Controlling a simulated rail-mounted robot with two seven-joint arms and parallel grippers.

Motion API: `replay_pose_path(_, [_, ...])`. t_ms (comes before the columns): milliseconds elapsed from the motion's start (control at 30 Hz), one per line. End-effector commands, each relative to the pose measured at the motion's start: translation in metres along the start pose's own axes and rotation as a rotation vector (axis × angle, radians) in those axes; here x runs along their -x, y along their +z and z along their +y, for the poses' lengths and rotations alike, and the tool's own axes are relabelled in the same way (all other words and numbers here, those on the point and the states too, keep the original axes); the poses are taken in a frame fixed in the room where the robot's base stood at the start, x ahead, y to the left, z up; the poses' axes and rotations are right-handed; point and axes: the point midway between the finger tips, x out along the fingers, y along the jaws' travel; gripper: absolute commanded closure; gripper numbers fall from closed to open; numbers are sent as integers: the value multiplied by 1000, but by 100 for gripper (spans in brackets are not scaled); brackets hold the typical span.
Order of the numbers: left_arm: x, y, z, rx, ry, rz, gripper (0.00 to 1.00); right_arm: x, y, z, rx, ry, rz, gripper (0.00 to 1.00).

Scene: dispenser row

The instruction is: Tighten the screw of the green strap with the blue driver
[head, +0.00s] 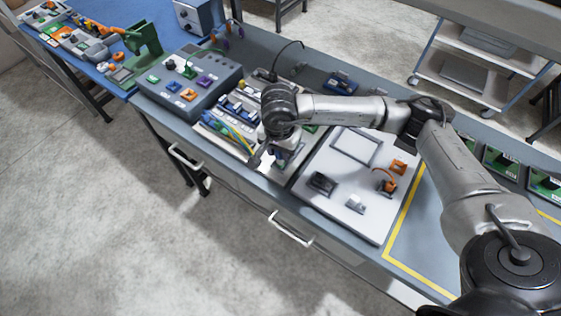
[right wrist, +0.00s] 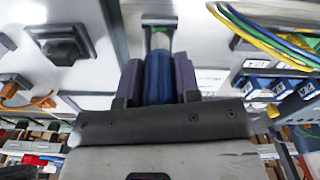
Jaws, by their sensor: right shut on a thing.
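The screw is not distinguishable. My left gripper is not in view.
The wired panel (head: 222,130) lies left of my gripper, and a white board (head: 345,212) with a black block (head: 321,183) and orange part (head: 388,181) lies right. A grey box with coloured knobs (head: 190,82) stands further left. A yellow-outlined area (head: 425,245) looks partly free.

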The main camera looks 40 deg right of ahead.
Motion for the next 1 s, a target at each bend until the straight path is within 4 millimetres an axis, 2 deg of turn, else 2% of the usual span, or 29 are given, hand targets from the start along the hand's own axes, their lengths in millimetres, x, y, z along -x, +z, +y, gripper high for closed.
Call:
replay_pose_path(367, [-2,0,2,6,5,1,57,-1,0,0,-248,0,-1,100])
replay_pose_path(700, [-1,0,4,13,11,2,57,-1,0,0,-675,1,0,100])
replay_pose_path(1000, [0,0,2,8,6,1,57,-1,0,0,-850,2,0,100])
